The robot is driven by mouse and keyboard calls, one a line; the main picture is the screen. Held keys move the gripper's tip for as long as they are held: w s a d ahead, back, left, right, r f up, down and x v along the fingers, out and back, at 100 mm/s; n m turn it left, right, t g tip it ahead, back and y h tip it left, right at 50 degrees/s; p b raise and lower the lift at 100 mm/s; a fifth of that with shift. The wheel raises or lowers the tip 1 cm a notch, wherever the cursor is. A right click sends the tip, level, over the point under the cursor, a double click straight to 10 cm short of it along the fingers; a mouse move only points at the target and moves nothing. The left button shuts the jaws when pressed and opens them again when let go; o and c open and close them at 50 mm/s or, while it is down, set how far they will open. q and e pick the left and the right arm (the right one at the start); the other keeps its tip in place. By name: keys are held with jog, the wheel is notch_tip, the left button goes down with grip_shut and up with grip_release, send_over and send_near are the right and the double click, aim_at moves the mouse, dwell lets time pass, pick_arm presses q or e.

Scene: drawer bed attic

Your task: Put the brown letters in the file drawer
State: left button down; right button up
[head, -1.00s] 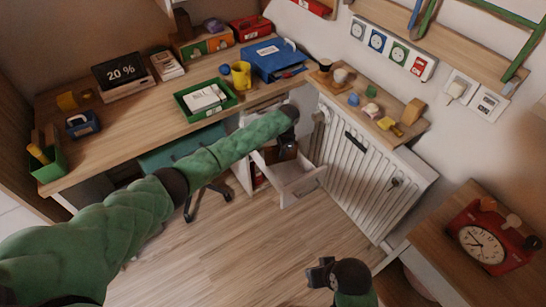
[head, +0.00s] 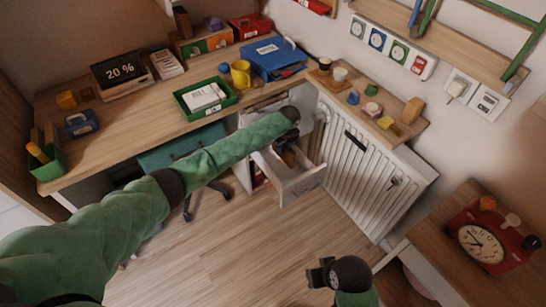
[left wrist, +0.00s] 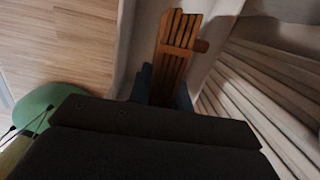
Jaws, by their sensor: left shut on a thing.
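The file drawer (head: 303,186) is the open white drawer under the right end of the desk. My left gripper (head: 289,152) reaches down over it, fingers low at the drawer's opening. In the left wrist view my left gripper (left wrist: 163,82) is shut on a brown bundle with dark stripes (left wrist: 178,38), which looks like the brown letters. The bundle stands on edge beside a pale wall; its lower end is hidden behind the gripper. My right gripper (head: 319,273) is low in front, apparently open and empty, well away from the drawer.
The desk (head: 130,130) above the drawer bears a green tray (head: 232,101) with pale papers, a yellow mug (head: 241,74) and a blue file box (head: 272,58). A white radiator (head: 355,165) stands close right of the drawer. The floor in front is clear.

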aim_at(283, 155)
pick_arm(q)
notch_tip(283, 155, down, 5)
jog(key=shift+f+p, duration=0.1)
jog(key=shift+p, duration=0.2)
jog(key=shift+f, duration=2.45)
pick_arm(e)
jog(key=shift+s+d+r, duration=0.25)
jog(key=shift+d+r, duration=0.2)
jog(key=shift+r, duration=0.1)
pick_arm(q)
jog(key=shift+f, duration=0.1)
pick_arm(e)
jog(key=shift+f, duration=0.15)
pick_arm(q)
jog(key=c, duration=1.3)
grip_release()
pick_arm(e)
jog(key=shift+a+f, duration=0.1)
jog(key=shift+a, duration=0.05)
jog(key=shift+w, duration=0.1)
